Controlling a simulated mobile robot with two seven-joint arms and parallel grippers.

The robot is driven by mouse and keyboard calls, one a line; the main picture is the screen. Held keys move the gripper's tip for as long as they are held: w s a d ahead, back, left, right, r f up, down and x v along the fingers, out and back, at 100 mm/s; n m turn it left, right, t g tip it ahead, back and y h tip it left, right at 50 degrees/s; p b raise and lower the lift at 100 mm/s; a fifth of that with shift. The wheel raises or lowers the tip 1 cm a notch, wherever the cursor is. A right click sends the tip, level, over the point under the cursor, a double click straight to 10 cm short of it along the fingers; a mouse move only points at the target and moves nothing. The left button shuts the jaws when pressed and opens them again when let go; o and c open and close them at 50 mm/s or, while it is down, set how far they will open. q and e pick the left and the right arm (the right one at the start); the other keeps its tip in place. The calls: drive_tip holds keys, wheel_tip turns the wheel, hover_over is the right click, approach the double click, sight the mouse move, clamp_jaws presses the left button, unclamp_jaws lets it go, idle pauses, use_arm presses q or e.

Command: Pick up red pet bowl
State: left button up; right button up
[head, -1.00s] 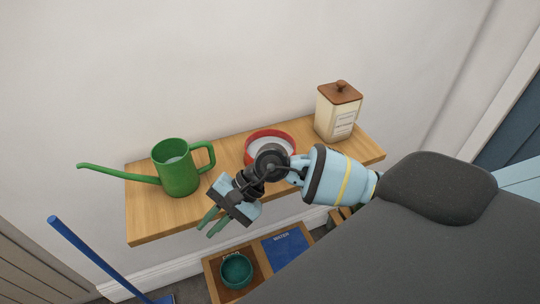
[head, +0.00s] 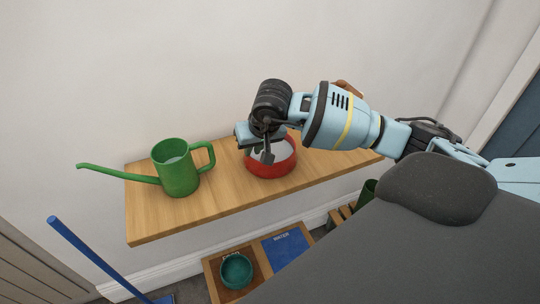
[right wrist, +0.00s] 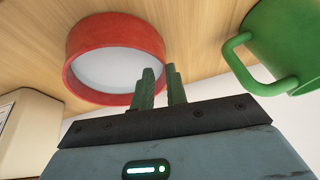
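The red pet bowl (head: 272,167), white inside, stands upright on the wooden shelf; my right gripper partly covers it. My right gripper (head: 250,148) is above its far left side, its fingers mostly hidden in the head view. In the right wrist view the bowl (right wrist: 118,35) is at the upper left. There the two green fingers (right wrist: 161,85) have a narrow gap between them and nothing visibly held. One overlaps the bowl's rim and the other lies just past its edge. I cannot tell whether they touch it. My left gripper is not in view.
A green watering can (head: 176,170) stands left of the bowl; in the right wrist view it (right wrist: 285,40) is upper right. The cream canister (right wrist: 25,125) is mostly hidden by my arm in the head view. The wall is close behind. A teal bowl (head: 236,270) sits below the shelf.

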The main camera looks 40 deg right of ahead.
drive_tip(key=shift+w+x, duration=0.2)
drive_tip(key=shift+x, duration=2.45)
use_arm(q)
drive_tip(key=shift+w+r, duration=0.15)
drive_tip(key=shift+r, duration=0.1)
use_arm(e)
drive_tip(key=shift+a+r, duration=0.1)
clamp_jaws()
drive_tip(key=shift+r, duration=0.25)
drive_tip(key=shift+r, duration=1.05)
drive_tip(key=s+a, duration=0.2)
drive_tip(key=s+a+r, duration=0.1)
drive_tip(key=s+a, duration=0.2)
drive_tip(key=s+a+r, duration=0.1)
drive_tip(key=s+a, duration=0.2)
drive_tip(key=shift+s+b, duration=0.25)
drive_tip(key=shift+b, duration=0.1)
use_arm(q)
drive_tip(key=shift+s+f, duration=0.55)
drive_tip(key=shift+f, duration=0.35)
use_arm(e)
drive_tip(key=shift+s+a+r, duration=0.2)
drive_tip(key=shift+s+a, duration=1.2)
drive_tip(key=shift+s, duration=0.15)
